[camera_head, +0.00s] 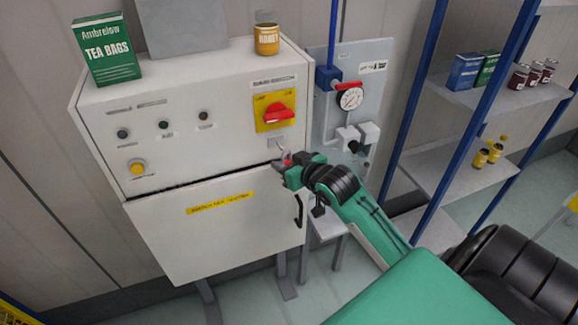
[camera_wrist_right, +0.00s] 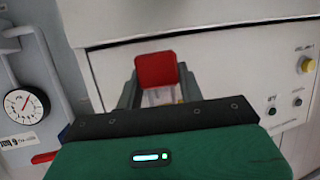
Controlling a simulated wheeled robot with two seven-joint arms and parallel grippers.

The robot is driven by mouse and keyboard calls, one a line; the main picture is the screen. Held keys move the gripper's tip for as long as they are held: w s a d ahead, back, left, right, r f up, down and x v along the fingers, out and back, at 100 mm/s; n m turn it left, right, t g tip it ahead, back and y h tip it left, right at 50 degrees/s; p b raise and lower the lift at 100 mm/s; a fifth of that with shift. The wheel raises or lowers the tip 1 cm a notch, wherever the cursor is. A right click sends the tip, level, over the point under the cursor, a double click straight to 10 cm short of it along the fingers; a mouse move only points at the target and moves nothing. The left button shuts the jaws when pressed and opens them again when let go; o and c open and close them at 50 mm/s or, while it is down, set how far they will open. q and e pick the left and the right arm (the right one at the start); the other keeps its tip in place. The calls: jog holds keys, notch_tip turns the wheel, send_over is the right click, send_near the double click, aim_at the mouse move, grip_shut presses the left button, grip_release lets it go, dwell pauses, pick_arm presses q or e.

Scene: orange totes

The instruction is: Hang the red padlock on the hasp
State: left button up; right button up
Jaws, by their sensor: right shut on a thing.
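My right gripper (camera_head: 284,166) comes in from the right in the head view, at the front of the grey-white control cabinet (camera_head: 215,110). It is shut on the red padlock (camera_wrist_right: 157,69). In the right wrist view the padlock's red body sits between the two fingers. In the head view only a small bit of red (camera_head: 287,161) shows at the fingertips. The hasp (camera_head: 276,142) is a small light plate under the red rotary switch (camera_head: 279,113), just above the fingertips. I cannot tell whether the padlock's shackle touches the hasp. My left gripper is not in view.
A gauge panel (camera_head: 365,55) with a pipe and valve stands right of the cabinet. The lower cabinet door (camera_head: 220,235) has a black handle (camera_head: 298,211). A tea box (camera_head: 104,50) and a honey jar (camera_head: 267,38) stand on top. Shelves (camera_head: 500,100) stand at the right.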

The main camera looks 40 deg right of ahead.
jog(key=shift+w+d+f, duration=0.1)
jog(key=shift+w+d, duration=0.1)
jog(key=shift+w, duration=0.6)
jog(key=shift+w+d+f, duration=0.1)
jog(key=shift+w+d, duration=0.05)
jog(key=shift+w, duration=0.6)
jog(key=shift+w+d+f, duration=0.15)
jog(key=shift+w+f, duration=0.1)
jog(key=shift+w, duration=0.1)
jog(key=shift+f, duration=0.3)
jog(key=o, duration=1)
jog(key=shift+a+r, duration=0.1)
jog(key=shift+a, duration=0.2)
jog(key=shift+d, duration=0.1)
jog(key=shift+d, duration=0.1)
jog(key=shift+s, duration=0.1)
